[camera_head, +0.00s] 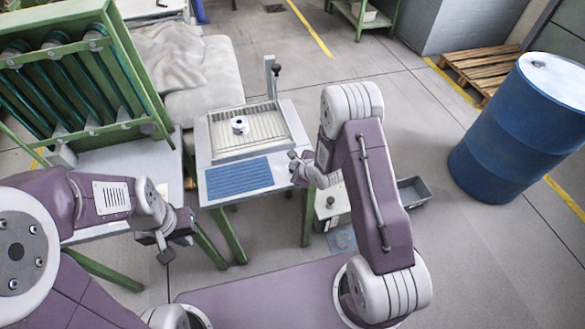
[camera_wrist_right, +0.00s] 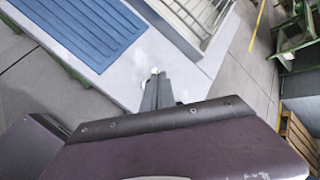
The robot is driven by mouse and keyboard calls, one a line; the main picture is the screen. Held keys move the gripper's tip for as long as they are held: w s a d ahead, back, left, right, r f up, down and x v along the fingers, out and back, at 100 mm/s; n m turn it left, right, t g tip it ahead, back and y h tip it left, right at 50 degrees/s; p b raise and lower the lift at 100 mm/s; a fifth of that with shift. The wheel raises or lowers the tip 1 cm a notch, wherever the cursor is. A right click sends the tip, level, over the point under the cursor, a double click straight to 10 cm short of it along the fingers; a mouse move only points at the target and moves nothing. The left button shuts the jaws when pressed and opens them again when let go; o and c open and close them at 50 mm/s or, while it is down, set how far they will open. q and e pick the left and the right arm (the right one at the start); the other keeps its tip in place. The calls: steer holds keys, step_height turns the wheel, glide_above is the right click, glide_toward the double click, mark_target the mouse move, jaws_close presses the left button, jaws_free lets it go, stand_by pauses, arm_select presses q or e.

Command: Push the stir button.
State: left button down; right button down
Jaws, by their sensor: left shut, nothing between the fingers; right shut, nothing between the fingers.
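My right gripper (camera_head: 294,160) is shut and empty, at the right edge of the small grey table (camera_head: 205,150), close to the blue ribbed mat (camera_head: 240,178). In the right wrist view its narrow fingers (camera_wrist_right: 155,88) show over the table edge, with a small pale spot at their tip. My left gripper (camera_head: 164,250) is shut and empty, low at the left, apart from the table. A pale box with a dark round knob (camera_head: 331,201) stands below the right arm, partly hidden. I cannot tell which part is the stir button.
A slatted tray (camera_head: 287,137) holds a small white round piece (camera_head: 240,124), with an upright post (camera_head: 272,80) behind. A green rack (camera_head: 75,75) stands left. A blue drum (camera_head: 525,125) and wooden pallet (camera_head: 478,65) stand right. A grey bin (camera_head: 413,191) sits beyond my right arm.

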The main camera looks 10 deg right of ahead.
steer(key=shift+r, duration=0.1)
step_height(320, 180, up, 6)
steer(key=p, duration=0.6)
